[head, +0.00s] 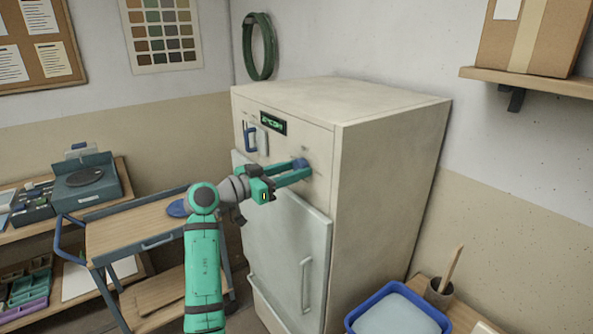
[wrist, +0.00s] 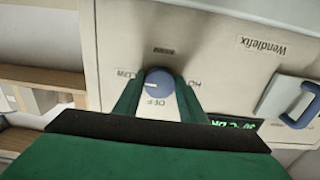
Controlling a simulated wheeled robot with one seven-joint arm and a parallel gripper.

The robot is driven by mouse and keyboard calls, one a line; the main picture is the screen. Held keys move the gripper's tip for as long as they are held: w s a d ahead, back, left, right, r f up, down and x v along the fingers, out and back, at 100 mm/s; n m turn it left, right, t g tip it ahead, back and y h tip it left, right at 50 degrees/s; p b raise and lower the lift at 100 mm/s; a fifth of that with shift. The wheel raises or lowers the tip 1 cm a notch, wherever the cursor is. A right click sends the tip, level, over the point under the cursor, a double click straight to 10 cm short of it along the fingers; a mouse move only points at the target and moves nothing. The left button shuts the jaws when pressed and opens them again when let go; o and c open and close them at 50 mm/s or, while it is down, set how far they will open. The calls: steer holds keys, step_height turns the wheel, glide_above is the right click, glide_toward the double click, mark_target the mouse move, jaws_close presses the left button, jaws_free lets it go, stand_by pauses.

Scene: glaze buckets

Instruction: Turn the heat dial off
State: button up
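The heat dial (wrist: 158,83) is a round blue-grey knob with a white mark, on the cream front panel of a cabinet (head: 390,140). In the wrist view, where the lettering is upside down, the mark points left, toward the side of LOW, with OFF printed just below the dial. My gripper (wrist: 160,88) has one green finger on each side of the dial, and the fingertips appear to press against it. In the head view, my gripper (head: 297,170) reaches the panel's right part, and the dial (head: 300,163) shows as a blue patch at the fingertips.
A blue handle (head: 251,139) and a green-lit display (head: 273,123) are left of the dial. Below is a pale door (head: 290,250) with a vertical handle. A wooden cart (head: 140,225) stands at the left. A blue tub (head: 398,310) is at the lower right.

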steer(key=shift+c, duration=0.7)
steer(key=shift+w, duration=0.1)
steer(key=n, duration=0.6)
steer(key=shift+a, duration=0.25)
steer(key=n, duration=0.2)
steer(key=shift+n, duration=0.4)
steer(key=n, duration=0.4)
steer(key=shift+n, duration=0.3)
steer(key=n, duration=0.4)
steer(key=shift+r+n, duration=0.1)
steer(key=shift+n, duration=0.2)
